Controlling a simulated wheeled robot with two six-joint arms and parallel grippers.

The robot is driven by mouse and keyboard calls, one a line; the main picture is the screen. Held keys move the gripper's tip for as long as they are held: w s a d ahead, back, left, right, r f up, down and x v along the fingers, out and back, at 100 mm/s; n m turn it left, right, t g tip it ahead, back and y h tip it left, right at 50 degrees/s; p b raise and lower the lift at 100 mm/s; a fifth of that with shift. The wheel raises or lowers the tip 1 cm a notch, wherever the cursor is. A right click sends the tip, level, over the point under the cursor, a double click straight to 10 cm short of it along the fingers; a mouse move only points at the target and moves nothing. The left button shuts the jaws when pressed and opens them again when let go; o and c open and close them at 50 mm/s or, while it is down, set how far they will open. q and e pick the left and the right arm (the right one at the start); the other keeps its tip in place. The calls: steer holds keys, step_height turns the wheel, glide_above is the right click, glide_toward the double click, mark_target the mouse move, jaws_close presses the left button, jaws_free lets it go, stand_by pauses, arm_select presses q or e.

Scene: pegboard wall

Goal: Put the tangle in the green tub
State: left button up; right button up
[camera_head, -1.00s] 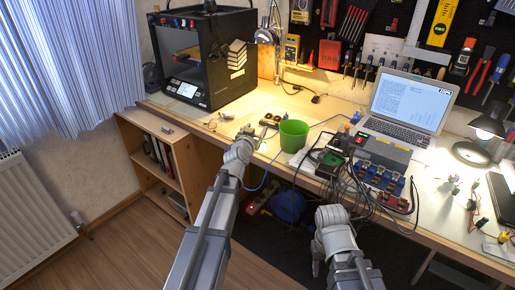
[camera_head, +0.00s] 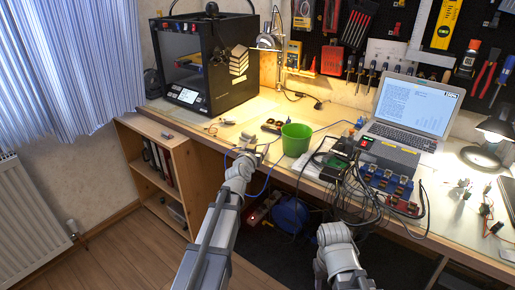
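The green tub (camera_head: 296,140) stands upright on the workbench near its front edge. My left gripper (camera_head: 257,151) is at the bench's front edge, left of the tub and apart from it. Its fingers are too small to tell whether they are open or hold anything. A tangle of dark cables (camera_head: 345,186) spills over the front edge, right of the tub, by the electronics. A thin blue cable runs past the tub and hangs near my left gripper. My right arm is low in the picture, below the cables; its fingers cannot be made out.
Small black parts (camera_head: 271,128) lie left of the tub. A black 3D printer (camera_head: 205,65) stands at the back left. A laptop (camera_head: 412,108), an electronics box (camera_head: 388,153) and a lamp (camera_head: 487,150) fill the right side. A shelf unit (camera_head: 160,170) is at the left.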

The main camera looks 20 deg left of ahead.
arm_select(q)
steer(key=o, duration=0.4)
steer(key=shift+c, duration=0.2)
steer(key=s, duration=0.4)
steer(key=s+r+p, duration=0.1)
steer(key=s, duration=0.3)
steer(key=s+r, duration=0.1)
steer(key=s, duration=0.3)
steer(key=shift+d+p, duration=0.2)
steer(key=shift+p, duration=0.2)
